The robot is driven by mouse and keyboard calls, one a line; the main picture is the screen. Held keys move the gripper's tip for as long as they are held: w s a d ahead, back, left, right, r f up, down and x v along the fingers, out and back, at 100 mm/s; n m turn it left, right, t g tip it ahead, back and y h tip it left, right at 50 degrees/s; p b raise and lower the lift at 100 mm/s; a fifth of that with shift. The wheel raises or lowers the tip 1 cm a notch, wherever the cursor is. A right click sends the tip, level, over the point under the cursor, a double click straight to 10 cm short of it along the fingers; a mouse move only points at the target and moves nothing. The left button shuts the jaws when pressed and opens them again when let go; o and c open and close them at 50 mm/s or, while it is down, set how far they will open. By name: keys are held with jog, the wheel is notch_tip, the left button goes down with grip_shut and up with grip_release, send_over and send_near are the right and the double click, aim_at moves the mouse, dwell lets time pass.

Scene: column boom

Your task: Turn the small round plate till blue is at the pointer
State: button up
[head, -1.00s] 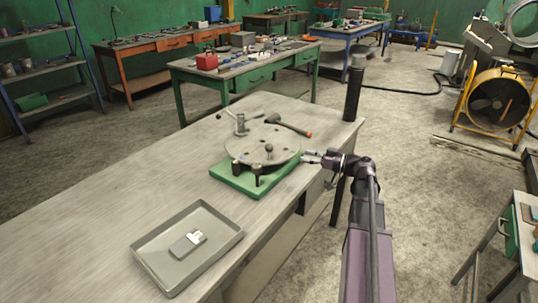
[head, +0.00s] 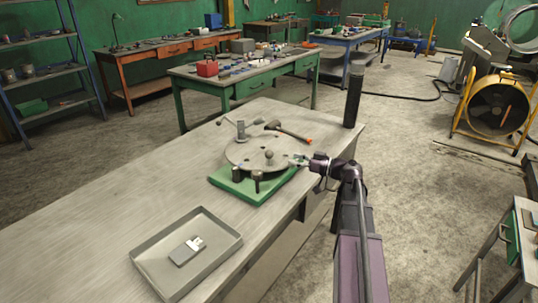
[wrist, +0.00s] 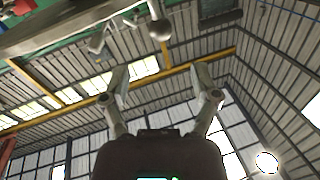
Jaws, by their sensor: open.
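The round grey plate (head: 240,153) lies flat on a green base (head: 233,188) on the long table. A ball knob (head: 268,154) stands on the plate; in the wrist view a round grey ball (wrist: 160,29) shows near the top. Two dark posts (head: 257,180) stand at the plate's front edge. I cannot make out a blue mark or which part is the pointer. My gripper (head: 300,160) is at the plate's right edge; I cannot tell if it touches. In the wrist view its two fingers (wrist: 160,85) are apart with nothing between them.
A hammer (head: 291,132) lies just behind the plate. A grey tray (head: 226,243) with a small grey box (head: 187,251) lies at the table's front. A dark column (head: 353,96) stands at the far right corner. The table's left part is bare.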

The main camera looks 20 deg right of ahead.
aim_at(269, 154)
jog(key=shift+x, duration=4.7)
jog(key=shift+a, duration=0.1)
grip_shut()
